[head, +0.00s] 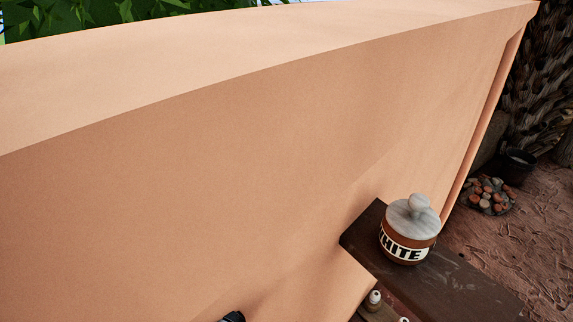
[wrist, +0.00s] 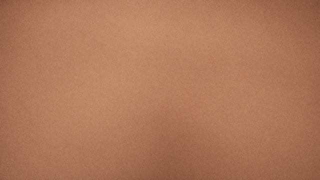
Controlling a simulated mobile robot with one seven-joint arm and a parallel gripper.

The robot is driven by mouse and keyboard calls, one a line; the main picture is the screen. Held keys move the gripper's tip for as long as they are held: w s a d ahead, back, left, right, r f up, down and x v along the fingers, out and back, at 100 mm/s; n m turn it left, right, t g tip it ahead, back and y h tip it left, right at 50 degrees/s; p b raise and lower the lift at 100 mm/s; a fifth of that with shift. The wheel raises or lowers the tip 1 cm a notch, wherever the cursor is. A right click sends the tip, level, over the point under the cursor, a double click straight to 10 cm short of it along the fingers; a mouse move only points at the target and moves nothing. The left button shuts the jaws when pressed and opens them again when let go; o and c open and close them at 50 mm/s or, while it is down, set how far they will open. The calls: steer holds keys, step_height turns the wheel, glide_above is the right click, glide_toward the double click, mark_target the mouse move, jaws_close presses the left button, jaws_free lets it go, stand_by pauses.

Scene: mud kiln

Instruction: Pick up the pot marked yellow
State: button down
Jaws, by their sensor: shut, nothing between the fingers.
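No pot marked yellow shows in either view. The one labelled pot in the head view is a brown pot (head: 405,246) with a grey-white stone lid and knob. Its label reads "HITE", with the first letter turned out of sight, so it seems to say WHITE. It stands upright on a dark wooden bench (head: 465,296) at the lower right. My gripper's fingers show in neither view. A small black part (head: 233,317) pokes in at the bottom edge of the head view; I cannot tell what it is.
A smooth tan mud wall (head: 240,170) fills most of the head view and all of the wrist view (wrist: 160,90). Small white-topped bottles (head: 374,298) stand low beside the bench. A pile of round pieces (head: 487,195) and a dark bowl (head: 520,159) lie on bare ground behind.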

steer(key=p, duration=0.3)
glide_toward(295, 164)
steer(key=w+a, duration=0.2)
steer(key=w, duration=0.2)
steer(key=shift+w+d+r+p, duration=0.1)
steer(key=shift+w+d+p, duration=0.2)
steer(key=shift+d+p, duration=0.2)
steer(key=shift+w+d+p, duration=0.3)
steer(key=shift+d+p, duration=0.05)
steer(key=shift+d, duration=0.15)
steer(key=shift+w+d, duration=0.3)
steer(key=shift+d, duration=0.2)
